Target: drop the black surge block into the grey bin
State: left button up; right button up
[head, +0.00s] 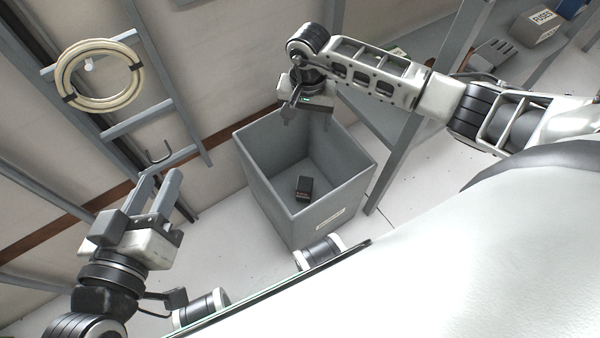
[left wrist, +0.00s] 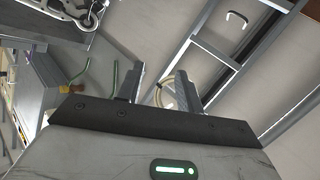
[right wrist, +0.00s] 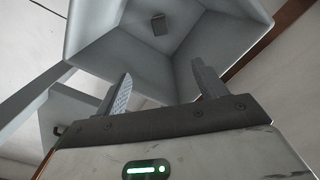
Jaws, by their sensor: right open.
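The black surge block (head: 304,188) lies inside the grey bin (head: 336,204), on its floor. The block also shows in the right wrist view (right wrist: 160,25), inside the bin (right wrist: 92,40). My right gripper (head: 290,118) is at the bin's far rim, with its fingers apart and nothing between them; the right wrist view (right wrist: 160,85) shows it open too. My left gripper (head: 160,185) is left of the bin and apart from it. Its fingers stand apart and empty in the left wrist view (left wrist: 158,88).
A coiled cable (head: 100,75) hangs on a ladder-like wall rack (head: 140,118) at the left. A grey rack post (head: 405,150) stands just right of the bin. A box labelled FUSES (head: 537,27) sits on a shelf at upper right. Pale floor is clear left of the bin.

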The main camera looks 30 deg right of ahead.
pick_arm(q)
jog(key=f+g+p, duration=0.1)
jog(key=p, duration=0.1)
jog(key=a+f+g+y+p, duration=0.1)
jog(key=a+f+y+p, duration=0.1)
jog(key=p, duration=0.1)
jog(key=shift+s+f+m+g+p, duration=0.2)
jog(key=shift+m+g+p, duration=0.1)
jog(key=shift+m+g, duration=0.1)
pick_arm(e)
notch_tip(320, 180, up, 10)
